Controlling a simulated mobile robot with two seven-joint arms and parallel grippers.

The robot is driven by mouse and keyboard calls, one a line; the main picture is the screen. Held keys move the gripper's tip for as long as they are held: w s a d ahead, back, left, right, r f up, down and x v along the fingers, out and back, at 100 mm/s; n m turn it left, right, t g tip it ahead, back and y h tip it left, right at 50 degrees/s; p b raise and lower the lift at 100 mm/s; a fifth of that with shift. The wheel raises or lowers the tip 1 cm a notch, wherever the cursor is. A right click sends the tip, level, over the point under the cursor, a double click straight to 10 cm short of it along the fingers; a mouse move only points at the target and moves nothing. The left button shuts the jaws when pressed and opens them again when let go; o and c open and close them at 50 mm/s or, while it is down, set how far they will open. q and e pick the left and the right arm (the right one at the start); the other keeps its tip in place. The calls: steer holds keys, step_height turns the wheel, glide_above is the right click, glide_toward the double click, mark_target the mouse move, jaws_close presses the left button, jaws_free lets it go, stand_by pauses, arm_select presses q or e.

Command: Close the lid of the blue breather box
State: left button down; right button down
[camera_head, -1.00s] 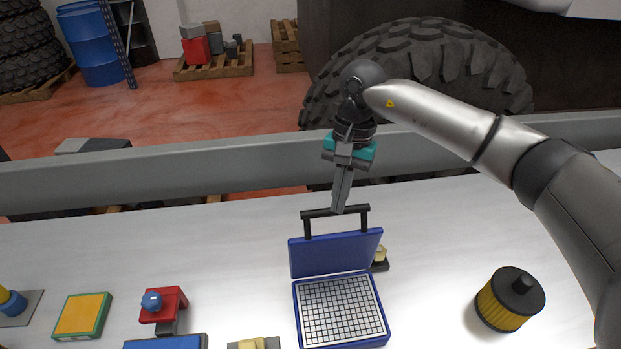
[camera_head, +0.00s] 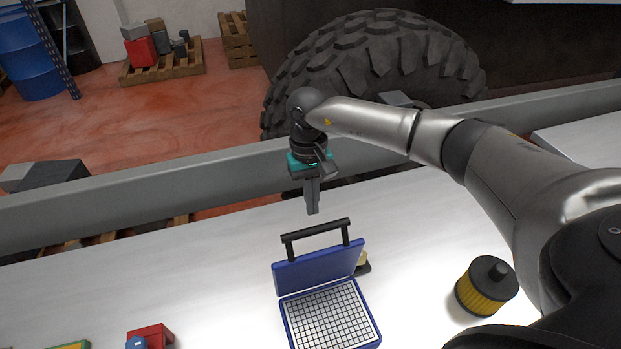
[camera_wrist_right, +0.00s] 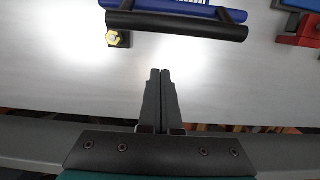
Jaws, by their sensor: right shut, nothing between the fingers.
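The blue breather box (camera_head: 288,326) stands on the white table with its lid (camera_head: 318,268) raised, leaning back from the white grid inside. A black bar handle (camera_head: 316,231) tops the lid; it also shows in the right wrist view (camera_wrist_right: 176,26). My right gripper (camera_head: 313,212) is shut and empty, just behind the handle and apart from it. In the right wrist view its fingertips (camera_wrist_right: 160,72) point toward the handle with bare table between. My left gripper is not in view.
A yellow and black filter (camera_head: 486,287) stands to the right of the box. A small brass-coloured part (camera_head: 362,262) sits just behind the box's right side. A red block (camera_head: 152,335) lies to the left. A grey rail (camera_head: 130,190) runs behind the table.

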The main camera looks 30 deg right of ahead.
steer(key=s+p, duration=0.1)
steer(key=s, duration=0.1)
steer(key=s+a+p, duration=0.1)
steer(key=shift+s+r+p, duration=0.25)
steer(key=shift+s+p, duration=0.05)
stand_by(0.4)
